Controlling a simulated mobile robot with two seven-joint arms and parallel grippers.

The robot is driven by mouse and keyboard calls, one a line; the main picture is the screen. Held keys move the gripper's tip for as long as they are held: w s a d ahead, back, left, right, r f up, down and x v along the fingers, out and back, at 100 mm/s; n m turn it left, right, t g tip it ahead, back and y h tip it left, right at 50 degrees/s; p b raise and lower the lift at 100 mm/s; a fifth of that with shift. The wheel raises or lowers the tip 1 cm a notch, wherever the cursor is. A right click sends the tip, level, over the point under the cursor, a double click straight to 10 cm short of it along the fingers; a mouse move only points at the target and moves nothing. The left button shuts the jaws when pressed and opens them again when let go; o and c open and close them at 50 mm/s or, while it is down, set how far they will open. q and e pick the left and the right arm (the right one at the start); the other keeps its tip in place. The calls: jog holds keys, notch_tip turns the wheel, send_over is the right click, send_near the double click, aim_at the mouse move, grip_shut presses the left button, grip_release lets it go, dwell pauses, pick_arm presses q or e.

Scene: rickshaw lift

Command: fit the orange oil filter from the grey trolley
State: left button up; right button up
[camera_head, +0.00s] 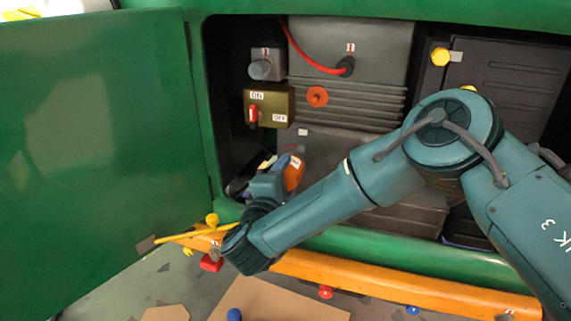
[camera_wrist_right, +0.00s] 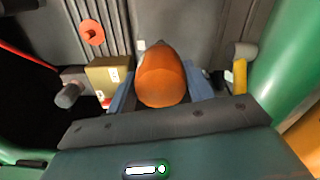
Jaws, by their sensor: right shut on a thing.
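The orange oil filter (camera_head: 293,172) is inside the open green engine bay, low and left of centre. My right gripper (camera_head: 277,177) is shut on it; my right arm reaches in from the right. In the right wrist view the filter (camera_wrist_right: 163,80) sits between the two blue-grey fingers of my right gripper (camera_wrist_right: 160,92). Its far end faces the grey engine block (camera_head: 345,143), and I cannot tell whether it touches the block. My left gripper is not in view, and neither is a grey trolley that I can make out.
An olive switch box (camera_head: 268,105) with a red lever is above the filter. An orange-red round part (camera_head: 317,96) is on the ribbed block. A red hose (camera_head: 305,55) runs above. The green door (camera_head: 95,130) stands open at left. An orange sill (camera_head: 390,290) runs below.

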aim_at(295, 161)
jog(key=n+p, duration=0.1)
jog(key=n, duration=0.1)
jog(key=r+n+p, duration=0.1)
jog(key=shift+a+n, duration=0.15)
jog(key=shift+n, duration=0.25)
jog(key=shift+w+d+f+b, duration=0.2)
jog(key=shift+w+f+b, duration=0.1)
jog(key=shift+f+b, duration=0.3)
jog(key=shift+w+d+r, duration=0.1)
jog(key=shift+w, duration=0.15)
jog(key=shift+w+d+b, duration=0.25)
jog(key=shift+w+b, duration=0.2)
jog(key=shift+w, duration=0.2)
jog(key=shift+b+x, duration=1.05)
jog(key=shift+x, duration=1.15)
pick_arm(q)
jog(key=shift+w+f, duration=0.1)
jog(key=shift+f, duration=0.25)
pick_arm(e)
jog(key=shift+w+d, duration=0.1)
jog(key=shift+w, duration=0.45)
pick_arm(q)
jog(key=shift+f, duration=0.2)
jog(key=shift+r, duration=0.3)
pick_arm(e)
jog(key=shift+s, duration=0.55)
